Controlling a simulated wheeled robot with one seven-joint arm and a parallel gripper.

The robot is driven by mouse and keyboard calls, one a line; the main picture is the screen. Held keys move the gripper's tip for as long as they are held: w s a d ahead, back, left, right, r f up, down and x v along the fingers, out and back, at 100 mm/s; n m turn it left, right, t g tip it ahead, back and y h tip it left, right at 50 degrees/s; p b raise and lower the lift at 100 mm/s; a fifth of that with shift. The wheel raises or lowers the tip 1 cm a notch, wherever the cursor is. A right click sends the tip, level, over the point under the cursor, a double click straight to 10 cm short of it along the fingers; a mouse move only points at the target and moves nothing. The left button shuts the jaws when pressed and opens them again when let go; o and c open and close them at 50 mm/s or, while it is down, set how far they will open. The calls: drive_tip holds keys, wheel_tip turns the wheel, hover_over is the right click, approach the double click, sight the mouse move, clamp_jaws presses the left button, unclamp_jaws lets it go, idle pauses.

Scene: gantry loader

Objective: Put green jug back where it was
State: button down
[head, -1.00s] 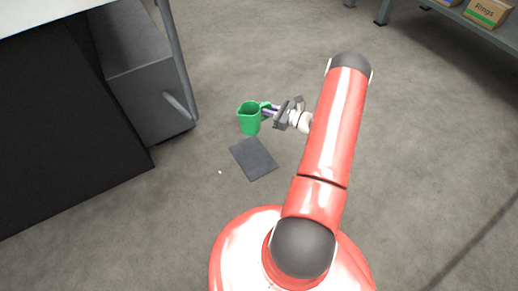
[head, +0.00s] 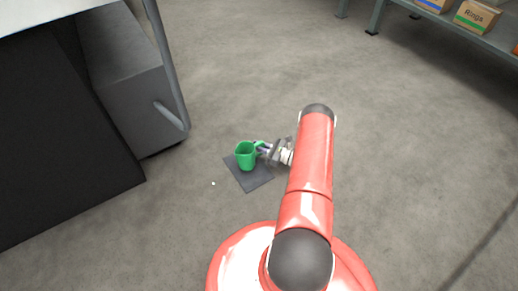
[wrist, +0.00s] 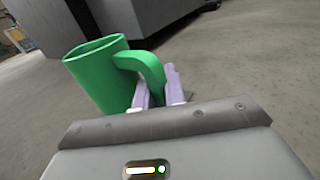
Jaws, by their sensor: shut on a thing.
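The green jug (head: 245,157) appears upright in the head view, over the dark grey mat (head: 250,180) on the floor. I cannot tell whether its base touches the mat. My gripper (head: 263,150) is to the right of the jug and shut on its handle. In the wrist view the jug (wrist: 103,75) stands out beyond the fingers, and the pale fingertips (wrist: 160,92) are at the lower part of its handle. The jug and gripper hide part of the mat.
A grey cabinet (head: 130,100) with a tubular handle stands to the left of the mat. A shelf with boxes (head: 476,16), one marked Rings, is at the top right. A small white speck (head: 213,183) lies on the floor left of the mat. The floor between is clear.

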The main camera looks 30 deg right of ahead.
drive_tip(key=shift+f, duration=0.35)
drive_tip(key=shift+f, duration=0.15)
drive_tip(key=c, duration=1.5)
unclamp_jaws()
drive_tip(key=shift+o, duration=0.2)
